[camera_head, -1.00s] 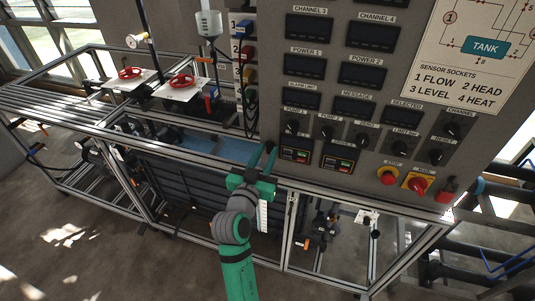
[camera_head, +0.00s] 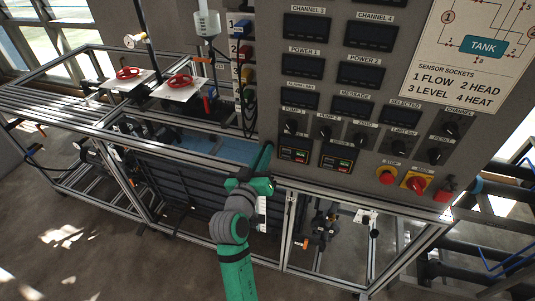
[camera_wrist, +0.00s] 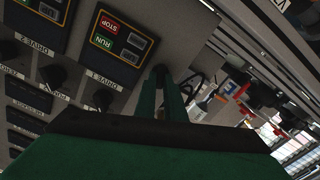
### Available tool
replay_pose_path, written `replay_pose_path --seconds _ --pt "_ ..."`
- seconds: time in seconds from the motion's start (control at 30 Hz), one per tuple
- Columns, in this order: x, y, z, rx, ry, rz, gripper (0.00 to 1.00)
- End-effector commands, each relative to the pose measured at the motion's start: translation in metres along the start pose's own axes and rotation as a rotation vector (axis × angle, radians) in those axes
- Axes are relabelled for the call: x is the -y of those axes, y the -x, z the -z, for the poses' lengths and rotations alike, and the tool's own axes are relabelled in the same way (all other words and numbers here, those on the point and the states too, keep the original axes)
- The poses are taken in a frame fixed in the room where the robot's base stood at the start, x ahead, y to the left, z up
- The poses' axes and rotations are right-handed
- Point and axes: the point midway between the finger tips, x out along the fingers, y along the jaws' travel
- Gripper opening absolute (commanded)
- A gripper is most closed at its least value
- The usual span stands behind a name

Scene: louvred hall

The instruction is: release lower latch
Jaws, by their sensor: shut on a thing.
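My gripper (camera_head: 266,150) is at the lower left corner of the grey control cabinet (camera_head: 283,178), beside the drive 1 unit. Its fingers are together. In the wrist view my gripper (camera_wrist: 161,76) has its dark fingertips close together at the cabinet's edge, next to the drive 1 panel (camera_wrist: 122,38). The fingers are shut on a small part there, which I take to be the lower latch. The fingers hide it, so its shape and position do not show.
Knobs and a red main switch (camera_head: 418,184) line the cabinet front to the right. An aluminium frame (camera_head: 345,199) runs below it. A bench with red handwheels (camera_head: 128,73) stands at the left. Black cables (camera_head: 249,110) hang left of the cabinet. The floor in front is clear.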

Motion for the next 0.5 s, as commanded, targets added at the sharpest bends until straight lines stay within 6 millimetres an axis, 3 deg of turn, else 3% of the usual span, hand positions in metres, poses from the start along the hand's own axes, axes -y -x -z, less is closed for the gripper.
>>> replay_pose_path --seconds 0.5 --pt "-0.0029 -0.0014 -0.0024 0.006 0.492 -0.007 0.00"
